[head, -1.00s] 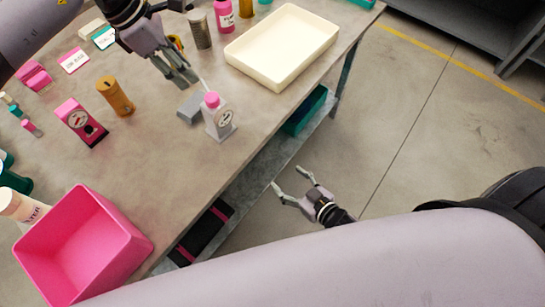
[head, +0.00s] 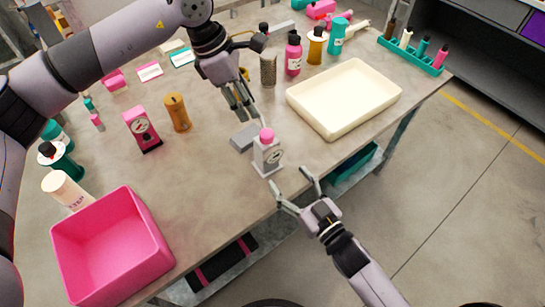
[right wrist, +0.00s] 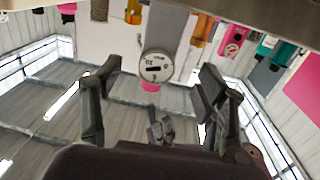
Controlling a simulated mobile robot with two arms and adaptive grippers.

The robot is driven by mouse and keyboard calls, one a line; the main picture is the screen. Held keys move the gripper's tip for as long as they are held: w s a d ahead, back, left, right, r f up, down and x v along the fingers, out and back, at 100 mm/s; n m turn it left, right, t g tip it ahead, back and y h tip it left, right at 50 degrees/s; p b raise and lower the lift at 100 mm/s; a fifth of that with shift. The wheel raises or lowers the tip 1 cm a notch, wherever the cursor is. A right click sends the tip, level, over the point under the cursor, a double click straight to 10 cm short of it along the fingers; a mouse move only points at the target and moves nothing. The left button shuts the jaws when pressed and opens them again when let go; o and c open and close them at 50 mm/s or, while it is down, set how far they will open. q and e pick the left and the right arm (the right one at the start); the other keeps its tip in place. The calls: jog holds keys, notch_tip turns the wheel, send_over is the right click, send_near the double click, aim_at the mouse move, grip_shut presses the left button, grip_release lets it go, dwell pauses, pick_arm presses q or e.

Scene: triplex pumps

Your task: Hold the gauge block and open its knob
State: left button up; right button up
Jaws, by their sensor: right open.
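The gauge block (head: 267,158) is a light grey upright block with a round white dial and a pink knob (head: 267,134) on top. It stands near the table's front edge. In the right wrist view its dial (right wrist: 155,67) and pink knob (right wrist: 150,87) appear upside down between the fingers. My right gripper (head: 289,178) is open and empty, just off the table edge in front of the block. My left gripper (head: 250,120) points down behind and above the knob, seemingly apart from it; its finger gap is unclear.
A grey block (head: 244,137) lies left of the gauge block. A cream tray (head: 345,128) is to the right and a pink bin (head: 150,265) at the front left. A pink gauge (head: 142,128) and brown cylinder (head: 177,112) stand left. Several bottles stand behind.

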aim_at(266, 133)
jog(key=x, duration=0.9)
jog(key=shift+w+a, duration=0.1)
jog(key=shift+w, duration=0.05)
pick_arm(q)
jog(key=shift+o, duration=0.3)
pick_arm(e)
grip_shut()
pick_arm(q)
jog(key=shift+o, duration=1.3)
jog(key=shift+d+r+m+y, duration=0.2)
jog(key=shift+d+m+y, duration=0.1)
jog(key=shift+d, duration=0.15)
jog(key=shift+o, duration=0.4)
jog(key=d+y, duration=0.1)
jog(key=d+r+m+y, duration=0.1)
jog(key=shift+d+r+m, duration=0.1)
jog(key=shift+d+m, duration=0.2)
jog(key=shift+m+y, duration=0.3)
jog(key=shift+y, duration=0.4)
jog(key=f, duration=1.1)
jog(key=shift+d+f, duration=0.15)
jog(key=shift+d, duration=0.1)
jog(key=shift+c, duration=0.5)
